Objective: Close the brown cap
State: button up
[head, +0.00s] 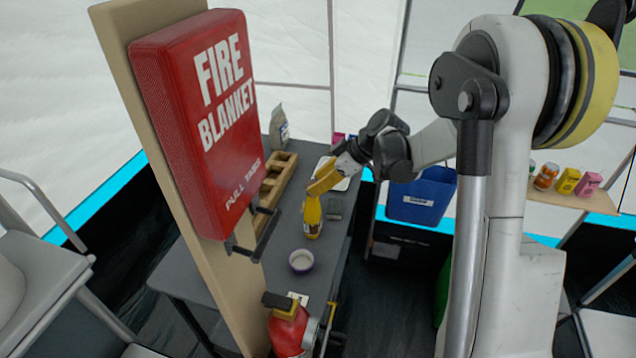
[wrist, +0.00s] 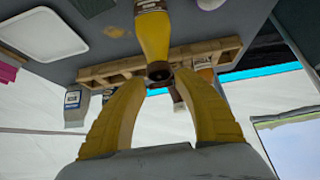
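A yellow bottle (head: 312,218) stands on the dark grey table in the head view. In the wrist view, which looks upside down, the yellow bottle (wrist: 153,35) comes in from the top, with a dark brown cap (wrist: 159,72) at its narrow end. My gripper (head: 315,187) is at the bottle's top in the head view and hides the cap there. In the wrist view my gripper (wrist: 163,82) has its two yellow fingers apart, with the tips near either side of the cap. I cannot tell whether they touch it or whether the cap's lid is raised.
A wooden rack (head: 277,178) runs behind the bottle. A small bowl (head: 301,260) stands in front of it. A white tray (wrist: 40,35) lies beyond. The red fire blanket box (head: 205,120) hangs on a panel at left, and a red extinguisher (head: 288,331) is nearest. A blue bin (head: 422,197) is at right.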

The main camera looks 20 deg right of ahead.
jog(key=v, duration=1.2)
